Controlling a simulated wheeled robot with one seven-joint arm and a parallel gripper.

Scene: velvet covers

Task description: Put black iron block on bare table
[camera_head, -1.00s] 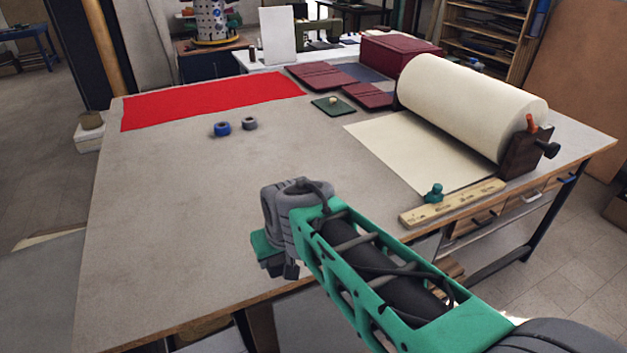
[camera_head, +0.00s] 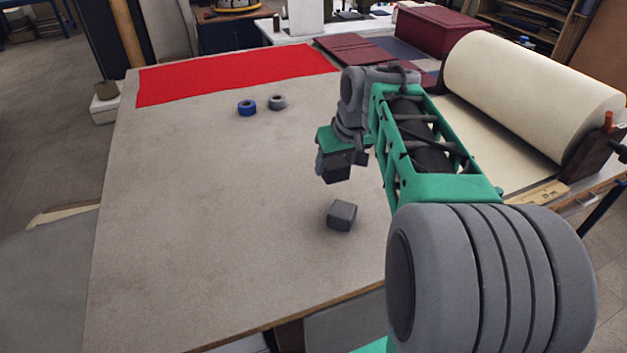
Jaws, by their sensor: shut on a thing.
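My gripper (camera_head: 343,165) is at the end of the green and grey arm, right of the middle of the picture, pointing down above the table. It is shut on a small dark block (camera_head: 337,174), which I take as the black iron block; the dark fingers partly hide it, and its edges are hard to tell from them. The bare grey table top (camera_head: 200,200) lies below and to the left. A grey block (camera_head: 341,215) rests on it just below the gripper in the picture, with a visible gap between them.
A red cloth (camera_head: 235,72) covers the far left of the table. A blue roll (camera_head: 247,108) and a grey roll (camera_head: 277,102) stand before it. A big cream paper roll (camera_head: 530,95) and a maroon box (camera_head: 440,30) are at the right. The left middle is clear.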

